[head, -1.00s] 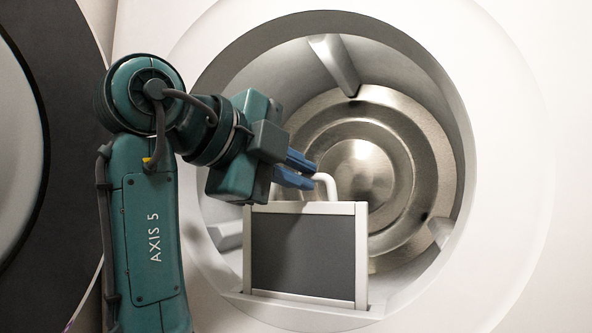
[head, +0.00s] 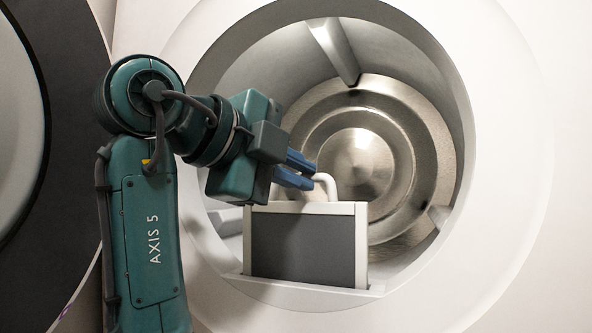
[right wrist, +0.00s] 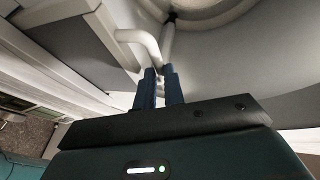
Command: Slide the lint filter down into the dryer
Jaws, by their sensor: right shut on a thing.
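The lint filter (head: 303,248) is a dark grey mesh panel in a pale frame with a white bent handle (head: 328,184) on top. It stands upright in the slot in the dryer's lower rim (head: 255,288), its lower end hidden inside. A good part of the panel shows above the slot. My right gripper (head: 309,172) comes from the left, its blue fingers shut on the handle. In the right wrist view, the fingers (right wrist: 159,73) are at the white handle (right wrist: 143,42). My left gripper is not in view.
The open round dryer drum (head: 358,157) lies behind the filter, with metal rings and a baffle (head: 334,48). A white front surrounds it. A dark round door rim (head: 75,150) stands at the far left, behind my right arm.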

